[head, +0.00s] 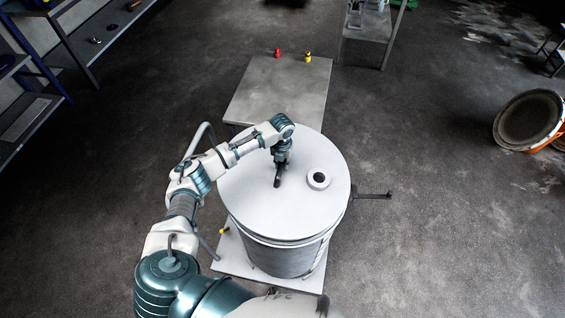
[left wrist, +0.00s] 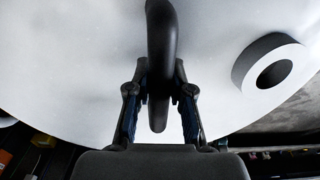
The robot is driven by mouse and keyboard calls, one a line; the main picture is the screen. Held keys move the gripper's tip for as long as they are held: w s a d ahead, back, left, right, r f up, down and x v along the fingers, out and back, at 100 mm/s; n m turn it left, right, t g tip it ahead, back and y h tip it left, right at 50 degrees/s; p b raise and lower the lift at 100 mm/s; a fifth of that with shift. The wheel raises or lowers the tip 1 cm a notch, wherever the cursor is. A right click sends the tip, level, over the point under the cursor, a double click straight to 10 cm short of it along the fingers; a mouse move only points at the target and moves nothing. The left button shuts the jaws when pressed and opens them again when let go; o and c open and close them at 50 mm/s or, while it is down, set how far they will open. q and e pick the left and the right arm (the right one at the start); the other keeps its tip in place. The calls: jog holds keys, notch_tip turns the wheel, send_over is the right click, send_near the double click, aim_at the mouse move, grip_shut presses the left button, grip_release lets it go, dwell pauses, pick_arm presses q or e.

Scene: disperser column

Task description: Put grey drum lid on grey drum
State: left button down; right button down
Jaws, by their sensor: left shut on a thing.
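The grey drum lid (head: 245,193) is a wide light disc with a dark handle and a raised round port (head: 318,179). It lies over the top of the grey drum (head: 283,258), and its rim looks about in line with the drum's; I cannot tell whether it is fully seated. My left gripper (head: 279,178) is at the handle near the lid's middle. In the left wrist view the gripper (left wrist: 160,112) has its fingers on both sides of the dark handle (left wrist: 161,60), shut on it. The lid (left wrist: 90,70) fills most of that view. My right gripper is not in view.
The drum stands on a pale base plate (head: 228,255). A grey table (head: 278,90) behind it holds a red item (head: 278,53) and a yellow item (head: 308,57). Shelving stands at the left. A tipped orange drum (head: 545,125) lies at the far right. Open floor surrounds the right side.

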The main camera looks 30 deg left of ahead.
pick_arm(q)
jog(key=shift+s+d+b, duration=0.1)
jog(key=shift+s+b, duration=0.1)
jog(key=shift+b, duration=0.1)
jog(key=shift+s+f, duration=0.1)
jog(key=shift+f, duration=0.2)
jog(key=f+b, duration=0.3)
jog(key=shift+w+f, duration=0.15)
jog(key=shift+w, duration=0.1)
jog(key=shift+s+f+b, duration=0.1)
jog(key=shift+f+b, duration=0.6)
jog(key=shift+b, duration=0.1)
jog(key=shift+f+b, duration=0.4)
jog(key=shift+f, duration=0.95)
